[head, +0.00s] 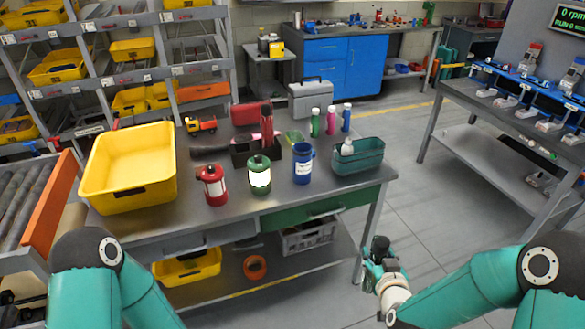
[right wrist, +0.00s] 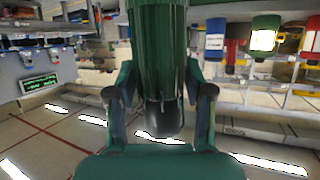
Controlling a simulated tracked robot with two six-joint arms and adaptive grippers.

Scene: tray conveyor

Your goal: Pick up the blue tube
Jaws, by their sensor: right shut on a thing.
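The slim blue tube (head: 347,118) stands upright at the back right of the workbench in the head view, beside a pink tube (head: 331,121) and a green tube (head: 315,123). My right gripper (head: 376,262) is low in front of the bench's right end, well apart from the blue tube. In the right wrist view my right gripper (right wrist: 160,100) is shut on a dark green cylinder (right wrist: 158,45) with a blackish rounded end. Its far part runs out of the picture. My left gripper is out of view.
The bench holds a yellow bin (head: 128,190), a red canister (head: 214,188), a green canister (head: 259,177), a blue canister (head: 303,166), a teal basket (head: 360,166) and a grey toolbox (head: 311,100). Open floor (head: 420,190) lies between this bench and the right table (head: 480,110).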

